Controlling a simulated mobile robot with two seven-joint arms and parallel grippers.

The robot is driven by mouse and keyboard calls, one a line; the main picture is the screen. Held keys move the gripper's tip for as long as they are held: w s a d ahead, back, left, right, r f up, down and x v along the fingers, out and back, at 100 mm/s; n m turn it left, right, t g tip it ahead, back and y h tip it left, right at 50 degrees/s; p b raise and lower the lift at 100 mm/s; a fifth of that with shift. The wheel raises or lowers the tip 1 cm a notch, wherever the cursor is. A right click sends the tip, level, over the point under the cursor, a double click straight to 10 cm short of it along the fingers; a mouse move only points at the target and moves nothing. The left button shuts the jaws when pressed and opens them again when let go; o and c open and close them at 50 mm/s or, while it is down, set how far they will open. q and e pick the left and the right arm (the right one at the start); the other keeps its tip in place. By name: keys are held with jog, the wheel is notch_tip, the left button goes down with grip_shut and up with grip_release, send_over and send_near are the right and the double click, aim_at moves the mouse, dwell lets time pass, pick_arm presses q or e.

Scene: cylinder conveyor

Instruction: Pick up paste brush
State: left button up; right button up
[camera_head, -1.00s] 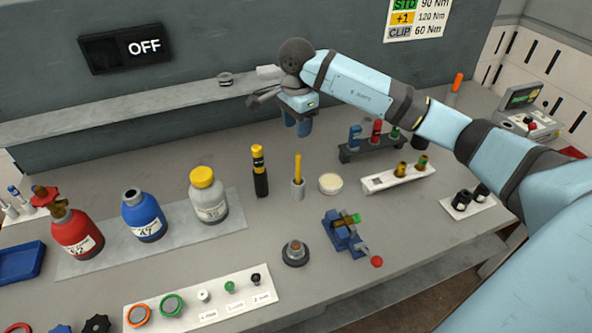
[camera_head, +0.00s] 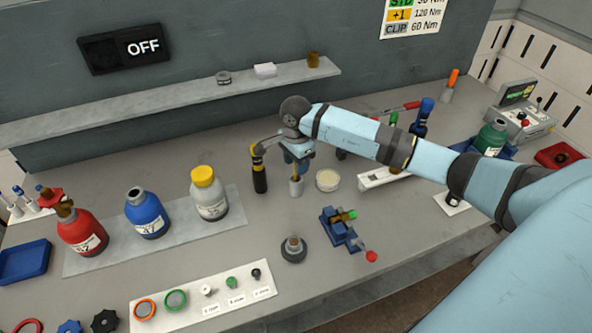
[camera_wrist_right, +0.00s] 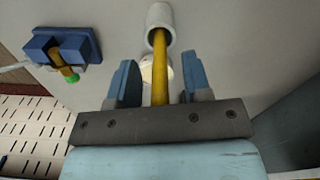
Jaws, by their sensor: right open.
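The paste brush has a yellow handle (camera_wrist_right: 160,62) and stands in a small grey cup (camera_head: 296,188). The cup also shows at the top of the right wrist view (camera_wrist_right: 160,18). In the head view my right gripper (camera_head: 296,172) is just above the cup and hides most of the handle. In the right wrist view my right gripper (camera_wrist_right: 163,82) is open, with one blue finger on each side of the handle and gaps between. The bristles are hidden in the cup. My left gripper is not in view.
A black and yellow tool (camera_head: 259,175) stands close left of the cup. A round cream tin (camera_head: 327,180) is close right. A blue vise (camera_head: 340,228) and a dark round stand (camera_head: 293,249) are in front. Bottles (camera_head: 209,195) stand further left.

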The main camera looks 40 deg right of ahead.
grip_shut()
jog(key=shift+r, duration=0.1)
